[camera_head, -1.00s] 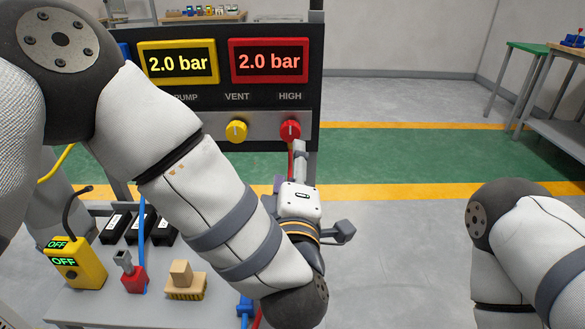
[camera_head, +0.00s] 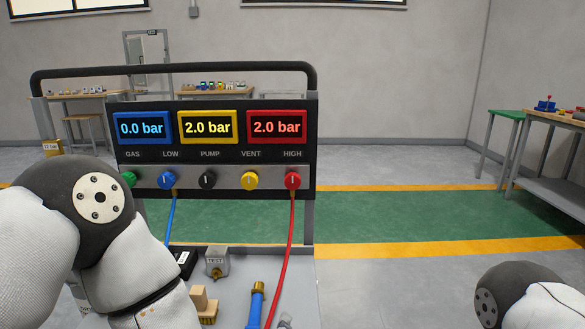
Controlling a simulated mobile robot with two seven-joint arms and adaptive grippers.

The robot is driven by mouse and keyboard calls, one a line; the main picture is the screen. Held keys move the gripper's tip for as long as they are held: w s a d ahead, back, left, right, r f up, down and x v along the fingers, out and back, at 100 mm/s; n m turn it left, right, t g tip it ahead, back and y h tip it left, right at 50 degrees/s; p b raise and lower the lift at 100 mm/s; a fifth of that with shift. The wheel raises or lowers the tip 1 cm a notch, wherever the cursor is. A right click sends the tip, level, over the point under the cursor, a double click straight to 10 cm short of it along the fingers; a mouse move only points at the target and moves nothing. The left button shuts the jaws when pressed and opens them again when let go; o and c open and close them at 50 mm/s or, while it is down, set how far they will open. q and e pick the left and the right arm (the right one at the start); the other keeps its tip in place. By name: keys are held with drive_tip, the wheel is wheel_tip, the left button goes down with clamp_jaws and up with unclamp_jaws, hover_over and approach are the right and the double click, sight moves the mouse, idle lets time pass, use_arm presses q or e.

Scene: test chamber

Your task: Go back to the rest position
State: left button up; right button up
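My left arm comes in at the lower left of the head view, bent downward, and its gripper is out of the frame. My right arm shows only at the lower right corner, and its gripper is also out of the frame. The gauge panel (camera_head: 135,156) stands ahead with a blue display (camera_head: 142,128) at 0.0 bar, a yellow display (camera_head: 208,127) at 2.0 bar and a red display (camera_head: 277,127) at 2.0 bar. Below are green, blue, black, yellow (camera_head: 249,180) and red (camera_head: 293,180) knobs. No gripper touches the panel.
The cart top (camera_head: 230,290) holds a grey TEST block (camera_head: 216,262), a wooden block piece (camera_head: 204,304) and a blue fitting (camera_head: 256,304). A red hose (camera_head: 292,245) and a blue hose (camera_head: 171,220) hang from the panel. A green-topped table (camera_head: 505,114) stands right; the floor between is clear.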

use_arm(q)
drive_tip(key=s+a+f+m+g, duration=0.3)
drive_tip(key=s+a+f+g, duration=0.15)
drive_tip(key=s+f, duration=0.3)
drive_tip(key=s+a+f+m+g, duration=0.25)
drive_tip(key=s+a+f, duration=0.25)
drive_tip(key=s+f, duration=0.3)
drive_tip(key=s+a+m+g+y, duration=0.1)
drive_tip(key=s+a+g, duration=0.3)
drive_tip(key=s, duration=0.7)
drive_tip(key=s+a+f+m+g, duration=0.1)
drive_tip(key=s+a+g, duration=0.3)
drive_tip(key=s, duration=0.8)
drive_tip(key=shift+a+f+m+g+y, duration=0.3)
drive_tip(key=shift+a+m+y, duration=0.15)
drive_tip(key=shift+m, duration=0.3)
use_arm(e)
drive_tip(key=shift+w+r, duration=0.3)
drive_tip(key=shift+r, duration=0.05)
use_arm(q)
drive_tip(key=shift+w, duration=0.1)
